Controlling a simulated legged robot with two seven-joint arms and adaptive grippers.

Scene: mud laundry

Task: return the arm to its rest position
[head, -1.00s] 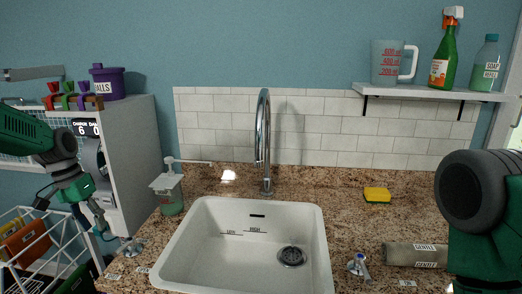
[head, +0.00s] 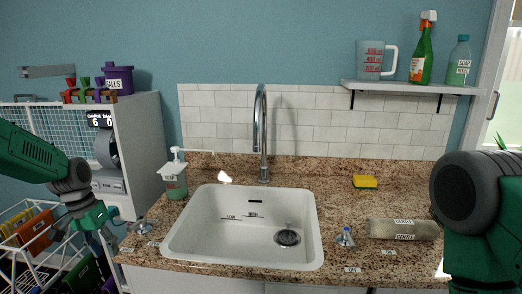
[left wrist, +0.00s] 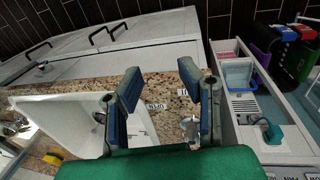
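My left arm comes in from the left in the head view. Its green and dark left gripper (head: 95,243) hangs left of the counter's front left corner, between the wire rack and the counter. In the left wrist view the two dark fingers (left wrist: 160,85) stand apart with nothing between them, so it is open. The counter edge and sink lie beyond them. My right arm (head: 478,210) shows as a dark joint and green link at the right edge. Its gripper is out of view.
A white sink (head: 240,258) is set in the granite counter (head: 350,205), with a tap (head: 263,140) behind. A soap dispenser (head: 174,185), yellow sponge (head: 364,182) and rolled cloth (head: 403,230) stand or lie around it. A wire rack (head: 30,252) is at lower left.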

